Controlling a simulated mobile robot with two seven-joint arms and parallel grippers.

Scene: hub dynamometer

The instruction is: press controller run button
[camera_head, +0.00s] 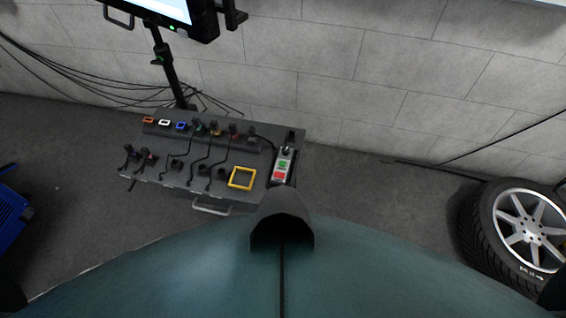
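The controller (285,163) is a small grey box with a green button (283,164) above a red button (279,175). It sits at the right end of a dark panel table (205,190), in the middle of the head view. Any lettering on the buttons is too small to read. Neither of my grippers shows in this view, so their state and distance from the controller are hidden. Part of my own body covers the bottom of the picture, just below the controller.
The panel holds several plugs with cables and a yellow square frame (242,178). A monitor (165,12) stands on a pole behind it. A wheel (515,232) lies at the right, a blue object (10,220) at the left. Floor right of the panel is clear.

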